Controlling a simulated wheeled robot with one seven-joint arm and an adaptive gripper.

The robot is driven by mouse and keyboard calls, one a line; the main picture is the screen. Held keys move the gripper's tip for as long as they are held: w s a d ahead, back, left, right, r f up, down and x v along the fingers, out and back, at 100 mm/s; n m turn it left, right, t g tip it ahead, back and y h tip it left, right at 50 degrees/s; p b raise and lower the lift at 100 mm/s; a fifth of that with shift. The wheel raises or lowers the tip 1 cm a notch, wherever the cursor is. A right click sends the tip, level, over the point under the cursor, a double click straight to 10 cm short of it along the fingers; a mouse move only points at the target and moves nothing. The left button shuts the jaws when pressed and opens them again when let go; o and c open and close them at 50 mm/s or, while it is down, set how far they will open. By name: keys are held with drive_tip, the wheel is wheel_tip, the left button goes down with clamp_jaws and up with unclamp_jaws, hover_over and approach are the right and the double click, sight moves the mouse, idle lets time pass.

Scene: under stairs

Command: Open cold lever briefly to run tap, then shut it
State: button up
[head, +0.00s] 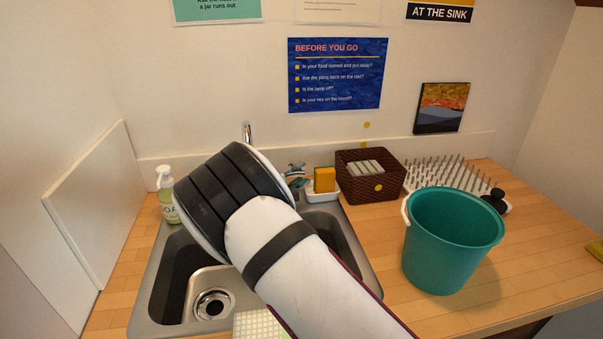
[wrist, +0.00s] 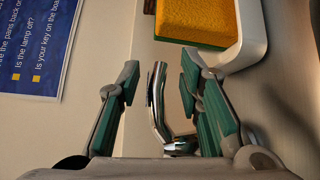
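The tap's chrome spout (head: 247,132) rises behind the sink; my arm hides its base and levers in the head view. In the wrist view a slim chrome piece of the tap (wrist: 157,103) stands between the fingers of my gripper (wrist: 160,78), with a gap on both sides. I cannot tell whether it is the cold lever. My gripper is open; in the head view only part of it (head: 295,178) shows past my arm, at the sink's back edge. No running water shows.
A yellow sponge (head: 324,179) in a white dish (head: 323,197) stands close right of my gripper. A brown basket (head: 371,191), drying rack (head: 450,176) and teal bucket (head: 447,248) stand farther right. A soap bottle (head: 167,196) stands left of the sink (head: 146,310).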

drive_tip(key=shift+x, duration=0.95)
clamp_jaws()
